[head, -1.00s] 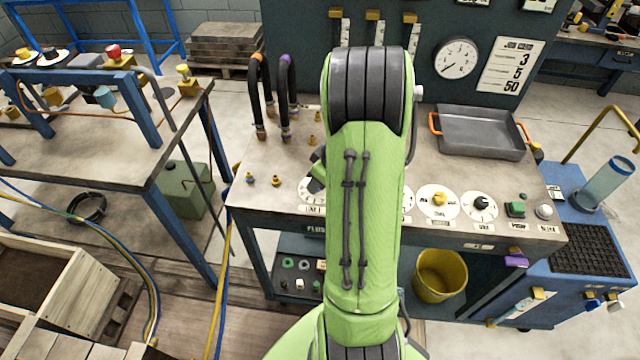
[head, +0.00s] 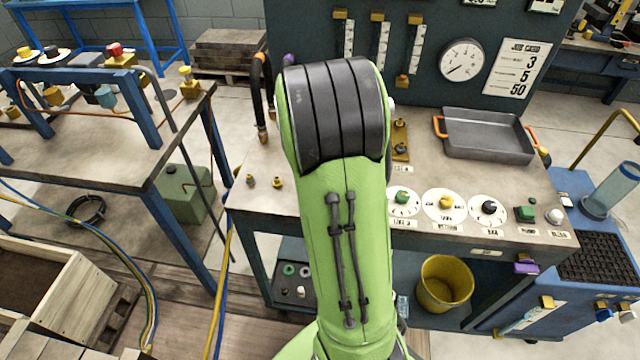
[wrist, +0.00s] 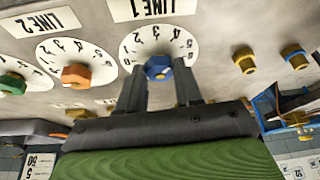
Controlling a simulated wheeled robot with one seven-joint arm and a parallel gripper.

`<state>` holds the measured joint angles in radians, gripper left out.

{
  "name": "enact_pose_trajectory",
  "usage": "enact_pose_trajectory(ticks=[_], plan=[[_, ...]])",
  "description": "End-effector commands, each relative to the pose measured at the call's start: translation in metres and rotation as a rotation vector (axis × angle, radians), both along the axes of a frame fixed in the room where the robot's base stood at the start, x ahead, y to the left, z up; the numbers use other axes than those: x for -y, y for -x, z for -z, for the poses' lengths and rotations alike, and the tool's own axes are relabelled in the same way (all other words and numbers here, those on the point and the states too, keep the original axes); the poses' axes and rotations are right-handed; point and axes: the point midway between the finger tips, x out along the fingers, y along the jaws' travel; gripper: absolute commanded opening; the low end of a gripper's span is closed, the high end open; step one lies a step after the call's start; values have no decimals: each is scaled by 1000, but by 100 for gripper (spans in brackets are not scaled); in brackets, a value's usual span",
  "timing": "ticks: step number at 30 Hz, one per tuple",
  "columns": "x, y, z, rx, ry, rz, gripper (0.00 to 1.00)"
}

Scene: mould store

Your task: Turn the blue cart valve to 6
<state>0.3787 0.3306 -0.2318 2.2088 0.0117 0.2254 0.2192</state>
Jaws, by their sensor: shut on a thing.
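The blue valve knob (wrist: 158,67) sits on a white round dial (wrist: 157,36) with numbers up to 6, by the label LINE 1 (wrist: 150,8). The dial appears upside down in the wrist view. My gripper (wrist: 158,76) has one finger on each side of the knob and is shut on it. The fingers hide the dial's near part, and I cannot tell which number the knob points to. In the head view my green arm covers the gripper and this knob.
An orange knob (wrist: 76,76) stands on the neighbouring LINE 2 dial. A green knob (head: 402,196), a yellow knob (head: 445,202) and a dark knob (head: 489,207) follow along the bench (head: 425,172). A grey tray (head: 488,130) lies behind.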

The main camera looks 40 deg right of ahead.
Motion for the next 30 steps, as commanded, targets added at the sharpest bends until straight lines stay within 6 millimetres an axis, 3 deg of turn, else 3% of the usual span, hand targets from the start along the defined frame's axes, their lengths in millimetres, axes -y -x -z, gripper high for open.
enact_pose_trajectory(ticks=[18, 30], plan=[[-3, -6, 0, 0, 0, 575, 4], [-3, -8, 0, -1, -1, 829, 4]])
